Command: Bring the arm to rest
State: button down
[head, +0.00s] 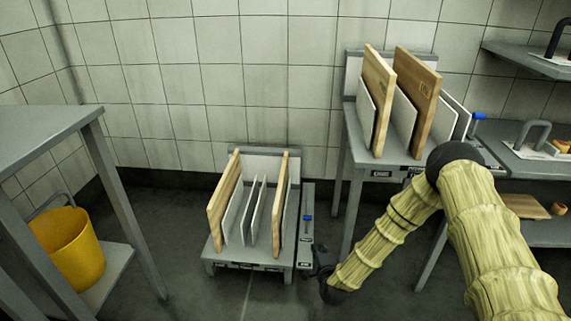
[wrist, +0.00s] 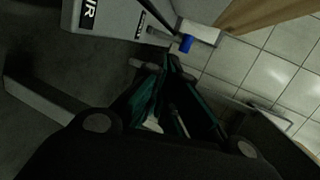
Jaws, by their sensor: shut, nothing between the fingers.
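My arm, in a pale yellow ribbed cover, comes in from the right of the head view and bends down to my gripper (head: 322,264). The gripper hangs low, just right of the small low rack (head: 255,252), and looks small and dark there. In the wrist view my gripper (wrist: 172,65) has its fingers together with nothing held. Beyond the fingertips are a blue-ended handle (wrist: 186,43) and a grey part with a black label (wrist: 105,14). Whether the gripper touches the rack cannot be told.
The low rack holds several wooden and white boards upright. A taller stand (head: 359,168) behind my arm holds more boards. Grey shelves (head: 531,163) are at right. A grey table (head: 45,122) and yellow bucket (head: 70,248) are at left. Floor between table and rack is clear.

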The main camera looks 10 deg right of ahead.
jog(key=s+a+f+n+g+y, duration=0.1)
jog(key=s+a+f+n+g, duration=0.15)
jog(key=s, duration=0.55)
jog(key=s+a+f+n+g+y+p, duration=0.1)
jog(key=s+f+n+g, duration=0.2)
jog(key=s, duration=0.5)
jog(key=s+a+f+n+g, duration=0.2)
jog(key=s+n, duration=0.3)
jog(key=s, duration=0.3)
jog(key=s+d+r+n+g, duration=0.1)
jog(key=s+d+n+g, duration=0.15)
jog(key=s, duration=0.55)
jog(key=s+d+r+n+g+h+p, duration=0.1)
jog(key=s+d+r+n+g, duration=0.15)
jog(key=s, duration=0.65)
jog(key=s+d+n+g, duration=0.1)
jog(key=s+n+g, duration=0.15)
jog(key=s, duration=0.55)
notch_tip(320, 180, up, 38)
jog(key=p, duration=3.8)
jog(key=shift+w+t, duration=0.25)
jog(key=shift+t, duration=0.05)
jog(key=shift+d, duration=0.1)
